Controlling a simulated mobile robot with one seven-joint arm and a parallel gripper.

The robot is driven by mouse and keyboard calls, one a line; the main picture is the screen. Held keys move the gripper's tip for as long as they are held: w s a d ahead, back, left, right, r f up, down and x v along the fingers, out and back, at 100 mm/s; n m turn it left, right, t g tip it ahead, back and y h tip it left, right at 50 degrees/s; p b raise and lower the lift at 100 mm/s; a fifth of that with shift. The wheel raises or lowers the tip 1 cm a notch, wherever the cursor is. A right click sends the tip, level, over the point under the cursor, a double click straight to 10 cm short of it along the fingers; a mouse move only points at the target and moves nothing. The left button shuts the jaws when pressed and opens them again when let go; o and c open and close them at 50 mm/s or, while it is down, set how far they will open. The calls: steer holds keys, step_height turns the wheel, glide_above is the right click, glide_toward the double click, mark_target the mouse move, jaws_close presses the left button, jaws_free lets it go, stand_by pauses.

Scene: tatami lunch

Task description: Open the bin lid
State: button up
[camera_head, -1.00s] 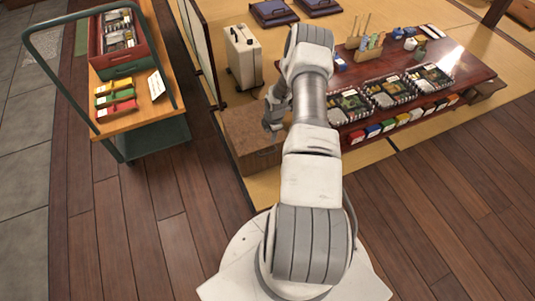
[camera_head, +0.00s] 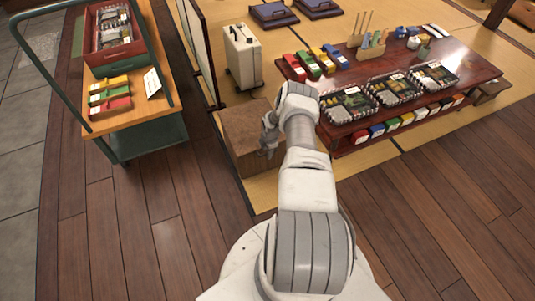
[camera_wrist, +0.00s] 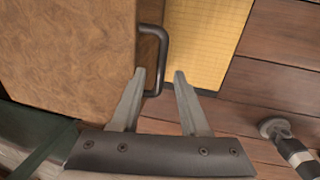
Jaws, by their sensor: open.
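The bin (camera_head: 243,130) is a brown wooden box beside the tatami edge, left of the low table. Its lid (camera_wrist: 65,50) fills the left of the wrist view, looks flat, and appears shut. A dark bar handle (camera_wrist: 165,55) sticks out at the lid's right edge. My gripper (camera_wrist: 160,72) is open, with one finger on each side of the handle's bar in the picture. Whether the fingers touch it I cannot tell. In the head view my gripper (camera_head: 268,148) is at the bin's right side, and the handle is hidden or too small to see.
A low red-brown table (camera_head: 465,70) with bento trays and coloured boxes stands right of the bin. A white suitcase (camera_head: 243,55) stands behind it. A green-framed cart (camera_head: 150,138) stands to the left. Wooden floor (camera_head: 180,220) is clear between the cart and me.

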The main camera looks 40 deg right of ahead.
steer(key=shift+f, duration=0.2)
jaws_close()
stand_by(1.4)
